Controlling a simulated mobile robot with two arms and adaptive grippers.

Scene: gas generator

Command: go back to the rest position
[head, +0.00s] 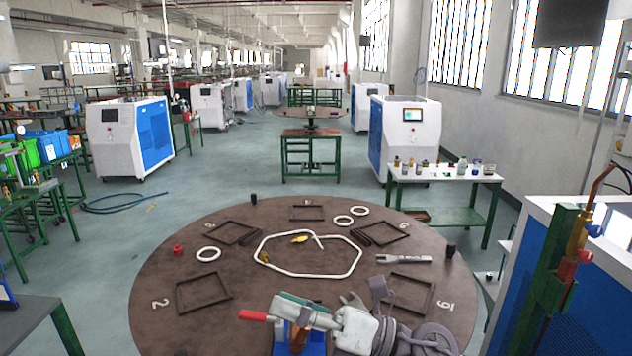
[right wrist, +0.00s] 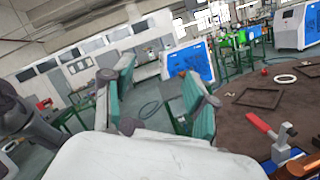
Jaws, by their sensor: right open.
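My right gripper (head: 302,308) reaches in over the front of the round brown table (head: 290,235), from the lower right in the head view. Its teal finger pads stand apart with nothing between them, as the right wrist view also shows (right wrist: 158,85). A blue device with a red handle (head: 253,315) sits at the table's front, beside and partly behind the gripper; the red handle also shows at the right of the right wrist view (right wrist: 260,126). I cannot tell whether the gripper touches it. My left gripper is not in view.
On the table are a white tube loop (head: 290,274), yellow fittings (head: 299,239), white rings (head: 208,254), several dark square frames (head: 203,292) and a grey wrench (head: 404,259). A blue and white cabinet (head: 600,280) stands close at right.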

